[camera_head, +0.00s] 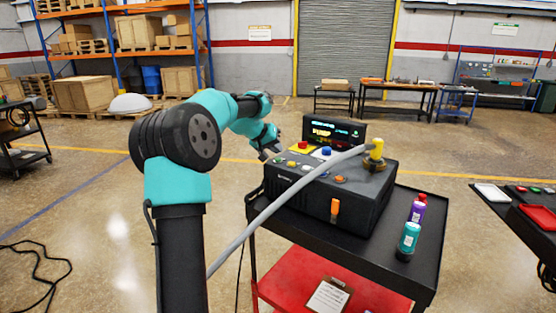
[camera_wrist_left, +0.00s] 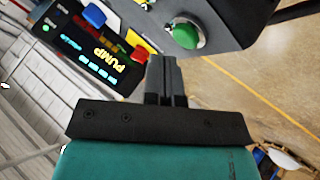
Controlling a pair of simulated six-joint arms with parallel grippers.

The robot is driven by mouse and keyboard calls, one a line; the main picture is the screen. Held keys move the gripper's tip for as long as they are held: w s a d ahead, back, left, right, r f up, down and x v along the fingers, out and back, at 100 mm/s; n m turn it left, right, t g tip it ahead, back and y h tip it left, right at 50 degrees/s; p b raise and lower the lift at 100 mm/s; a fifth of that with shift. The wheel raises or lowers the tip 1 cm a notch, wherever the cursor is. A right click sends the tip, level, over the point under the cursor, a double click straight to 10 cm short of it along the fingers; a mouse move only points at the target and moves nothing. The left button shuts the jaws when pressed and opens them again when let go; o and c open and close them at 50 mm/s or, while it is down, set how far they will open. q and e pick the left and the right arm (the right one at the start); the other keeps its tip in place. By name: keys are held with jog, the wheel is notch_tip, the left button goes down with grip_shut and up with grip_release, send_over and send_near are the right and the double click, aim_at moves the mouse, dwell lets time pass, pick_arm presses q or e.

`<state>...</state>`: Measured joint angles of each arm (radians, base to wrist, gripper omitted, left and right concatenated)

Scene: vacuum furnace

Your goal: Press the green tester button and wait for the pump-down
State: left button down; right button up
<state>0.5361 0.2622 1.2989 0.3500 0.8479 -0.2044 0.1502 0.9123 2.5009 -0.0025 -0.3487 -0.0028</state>
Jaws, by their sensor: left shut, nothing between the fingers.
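The black tester box (camera_head: 335,200) stands on a dark cart, with colored buttons on its sloped top. The green button (camera_wrist_left: 184,37) shows in the left wrist view, just beyond my left gripper's fingertips (camera_wrist_left: 166,62); I cannot tell whether they touch it. The display (camera_head: 335,131) is lit and reads PUMP in the left wrist view (camera_wrist_left: 92,55). My right gripper is not in view.
A grey hose (camera_head: 290,195) runs to a yellow fitting (camera_head: 376,150) on the box. An orange lever (camera_head: 335,208) is on its front. Purple (camera_head: 417,208) and teal (camera_head: 408,240) bottles stand on the cart at right.

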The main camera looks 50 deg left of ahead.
aim_at(277, 158)
pick_arm(q)
jog(key=shift+r, duration=2.5)
